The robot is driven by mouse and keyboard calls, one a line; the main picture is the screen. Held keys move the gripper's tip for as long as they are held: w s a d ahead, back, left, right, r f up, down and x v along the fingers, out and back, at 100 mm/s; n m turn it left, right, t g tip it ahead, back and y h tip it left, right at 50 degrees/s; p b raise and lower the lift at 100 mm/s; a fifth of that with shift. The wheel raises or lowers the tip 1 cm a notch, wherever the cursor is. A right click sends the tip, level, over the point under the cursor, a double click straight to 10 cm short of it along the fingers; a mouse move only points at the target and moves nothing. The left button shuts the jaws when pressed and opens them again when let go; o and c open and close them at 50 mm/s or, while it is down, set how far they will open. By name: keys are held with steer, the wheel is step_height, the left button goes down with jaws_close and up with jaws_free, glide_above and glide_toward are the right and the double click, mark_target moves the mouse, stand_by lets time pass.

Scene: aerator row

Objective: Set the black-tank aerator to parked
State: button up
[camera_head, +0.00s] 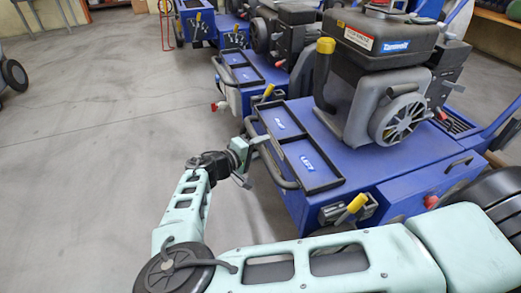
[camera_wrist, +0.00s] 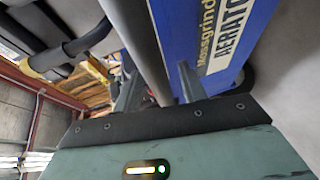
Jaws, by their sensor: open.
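The nearest blue aerator (camera_head: 395,195) fills the right of the head view. It carries a black tank (camera_head: 385,40) on a grey engine. A yellow-tipped lever (camera_head: 355,204) sits on its near lower side. A thick yellow-capped upright handle (camera_head: 325,65) stands beside the engine, and another yellow tip (camera_head: 268,91) shows at its far corner. My gripper (camera_head: 249,161) is open at the aerator's front rail (camera_head: 278,165). In the wrist view a grey bar (camera_wrist: 138,35) runs between or just beyond my gripper's fingers (camera_wrist: 158,88); contact cannot be told. Beside it is a blue panel lettered "AERATOR" (camera_wrist: 222,45).
A second blue aerator (camera_head: 245,75) stands close behind, with a red knob (camera_head: 220,106), and more machines (camera_head: 190,22) continue the row. The nearest one has a red knob (camera_head: 431,201) too. Open grey floor (camera_head: 90,150) lies to the left.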

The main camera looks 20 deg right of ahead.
steer(key=shift+d, duration=0.1)
jaws_close()
